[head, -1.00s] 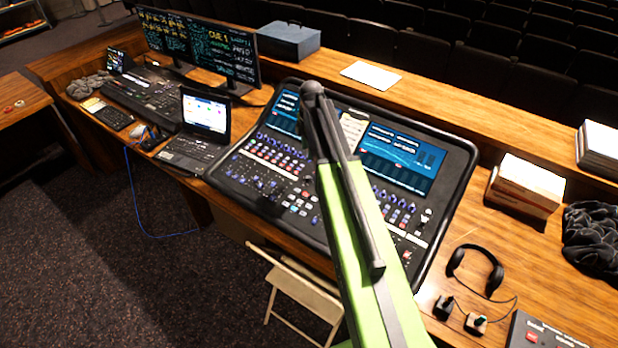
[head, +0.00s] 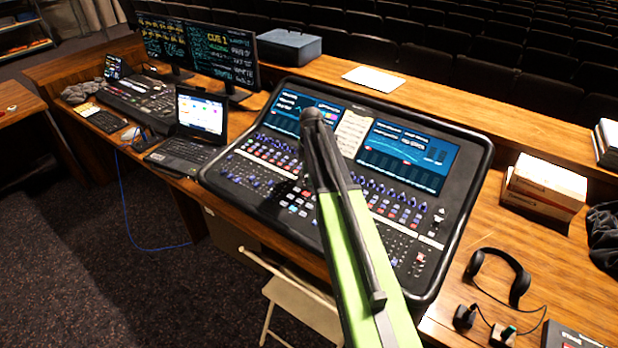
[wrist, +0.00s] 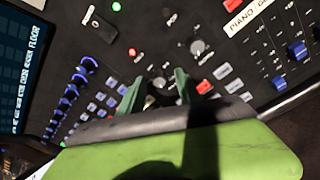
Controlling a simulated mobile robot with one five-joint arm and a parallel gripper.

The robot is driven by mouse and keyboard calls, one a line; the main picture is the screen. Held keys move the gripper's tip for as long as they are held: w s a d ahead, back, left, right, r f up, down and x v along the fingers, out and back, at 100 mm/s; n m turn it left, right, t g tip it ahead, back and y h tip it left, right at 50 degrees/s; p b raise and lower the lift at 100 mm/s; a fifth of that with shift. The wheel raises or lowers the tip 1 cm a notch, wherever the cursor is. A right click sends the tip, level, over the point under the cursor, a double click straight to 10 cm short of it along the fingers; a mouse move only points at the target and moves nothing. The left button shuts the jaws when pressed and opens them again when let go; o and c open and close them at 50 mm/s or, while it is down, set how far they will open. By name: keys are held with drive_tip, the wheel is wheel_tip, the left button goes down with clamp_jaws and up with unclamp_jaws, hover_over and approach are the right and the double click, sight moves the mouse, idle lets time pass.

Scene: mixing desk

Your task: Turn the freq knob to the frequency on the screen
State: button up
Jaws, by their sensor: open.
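The mixing desk (head: 225,180) stands in the middle of the head view, its left screen (head: 290,105) and right screen (head: 410,155) lit. I cannot read a frequency on them. The wrist view shows the panel close up, with a grey knob (wrist: 198,47) and another small knob (wrist: 159,83). Their labels are blurred, so I cannot tell which is the freq knob. My gripper (wrist: 160,79) is open; its two dark green fingers are apart, with the second knob appearing between their tips. Contact cannot be told. In the head view my arm hides the gripper and part of the panel.
A laptop (head: 201,114) stands left of the desk. Headphones (head: 516,287) and white-edged boxes (head: 548,181) lie to its right. A folding chair (head: 300,306) stands in front.

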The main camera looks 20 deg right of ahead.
clamp_jaws()
idle(0.4)
drive_tip(key=m, duration=0.4)
drive_tip(key=shift+s, duration=0.1)
drive_tip(key=m, duration=0.3)
drive_tip(key=shift+a+m+t+h, duration=0.1)
drive_tip(key=shift+m+t+h, duration=0.2)
drive_tip(key=m, duration=0.3)
drive_tip(key=shift+m, duration=1.9)
drive_tip(key=shift+m+h, duration=0.3)
unclamp_jaws()
